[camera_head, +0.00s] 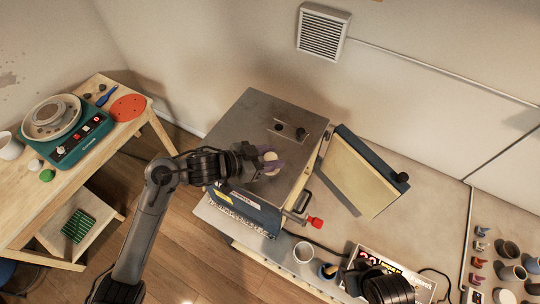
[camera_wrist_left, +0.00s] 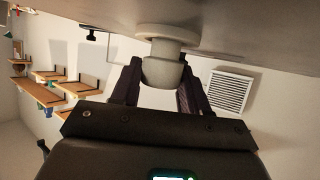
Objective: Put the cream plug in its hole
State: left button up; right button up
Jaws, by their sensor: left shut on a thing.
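My left gripper (camera_head: 268,162) is over the front part of the kiln's grey metal top (camera_head: 255,112), with its purple fingers shut on the cream plug (camera_head: 270,156). In the left wrist view the plug (camera_wrist_left: 163,70) sits between the two fingers, its wide round end pointing away from the gripper, close to a grey surface. I cannot tell whether they touch. A small plate (camera_head: 290,129) on the kiln top carries two dark round spots, one at each side. I cannot tell which are holes.
The kiln door (camera_head: 362,172) stands open at the right, with a red-ended handle (camera_head: 315,222) nearby. A wooden table (camera_head: 75,185) with a green scale-like device (camera_head: 75,140) stands left.

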aim_at(264, 160)
pick_arm(q)
jog(key=shift+f, duration=0.65)
dwell(0.7)
jog(key=o, duration=0.8)
jog(key=shift+s+a+r+p, duration=0.25)
jog(key=shift+a+r+p, duration=0.15)
jog(key=shift+a+p, duration=0.2)
jog(key=p+v, duration=0.3)
jog(key=v, duration=0.1)
jog(key=shift+d, duration=0.1)
jog(key=shift+p+v, duration=2.2)
jog(key=shift+v, duration=0.65)
jog(key=shift+f, duration=0.2)
